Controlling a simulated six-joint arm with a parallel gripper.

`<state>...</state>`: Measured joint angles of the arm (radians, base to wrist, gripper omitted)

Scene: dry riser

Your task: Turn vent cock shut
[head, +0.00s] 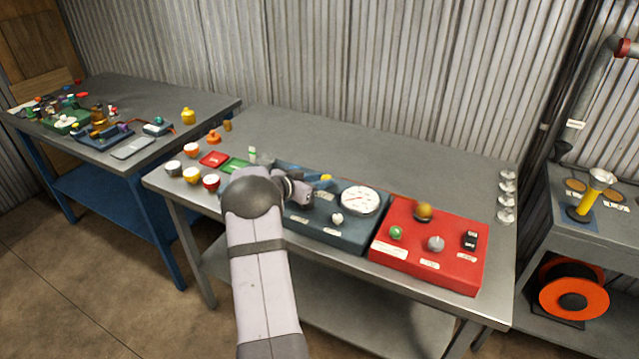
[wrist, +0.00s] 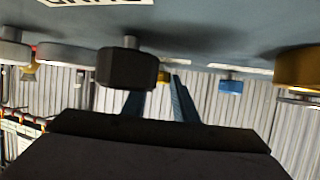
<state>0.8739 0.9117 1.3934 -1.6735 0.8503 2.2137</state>
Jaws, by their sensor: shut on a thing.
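The blue-grey panel (head: 345,238) lies on the middle bench, with a round white gauge (head: 360,199) and a small white knob (head: 337,219) on it. My gripper (head: 308,192) is low over the panel's left part, left of the gauge. In the wrist view my two blue fingers (wrist: 160,100) reach in under the panel face and close in on a small part that barely shows. I take it to be the vent cock; its handle angle is hidden. A dark knob (wrist: 128,68) stands in front of the fingertips. A small yellow piece (head: 326,178) shows just beyond my gripper.
A red panel (head: 425,268) with knobs and switches sits to the right. Red and green blocks and several coloured knobs lie left of my arm. The bench's back is clear.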

